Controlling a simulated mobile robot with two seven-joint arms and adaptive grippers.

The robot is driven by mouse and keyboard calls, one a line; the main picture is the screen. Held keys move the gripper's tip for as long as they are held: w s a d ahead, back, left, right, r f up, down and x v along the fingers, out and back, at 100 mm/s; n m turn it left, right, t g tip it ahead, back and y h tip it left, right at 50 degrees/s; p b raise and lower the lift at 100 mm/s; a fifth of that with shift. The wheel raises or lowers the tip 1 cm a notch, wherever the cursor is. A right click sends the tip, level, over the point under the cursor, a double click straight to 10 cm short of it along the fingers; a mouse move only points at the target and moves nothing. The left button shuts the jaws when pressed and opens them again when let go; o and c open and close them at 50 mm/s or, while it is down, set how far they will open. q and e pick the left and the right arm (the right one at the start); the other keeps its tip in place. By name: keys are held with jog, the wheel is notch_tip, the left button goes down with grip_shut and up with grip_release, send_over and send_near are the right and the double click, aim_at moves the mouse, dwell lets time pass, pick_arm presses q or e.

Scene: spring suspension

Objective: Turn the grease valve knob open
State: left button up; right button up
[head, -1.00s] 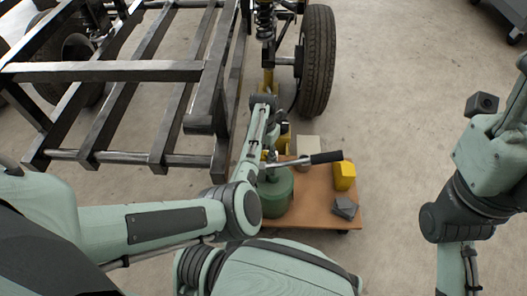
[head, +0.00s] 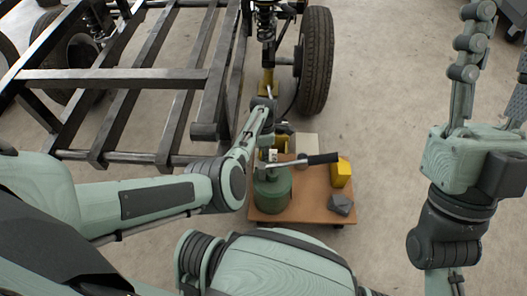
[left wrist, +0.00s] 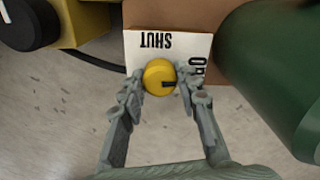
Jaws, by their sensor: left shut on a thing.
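The grease valve knob (left wrist: 159,77) is a round yellow cap with a black pointer mark at its lower right. It sits on a white label plate (left wrist: 135,43) printed SHUT, upside down, with a partly covered word starting OP at the right. My left gripper (left wrist: 158,90) is shut on the knob, one finger on each side.
A green canister (head: 272,195), also large in the left wrist view (left wrist: 275,75), stands on a brown cart (head: 310,205) close beside the plate. A black-gripped lever (head: 320,158) crosses above it. A yellow block (head: 341,172) and grey piece (head: 341,204) lie right. The frame (head: 110,75) and tyre (head: 316,60) stand beyond.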

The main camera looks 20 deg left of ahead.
pick_arm(q)
jog(key=shift+w+m, duration=0.1)
jog(key=shift+m, duration=0.3)
jog(key=o, duration=1.2)
jog(key=shift+c, duration=0.2)
notch_tip(320, 180, up, 12)
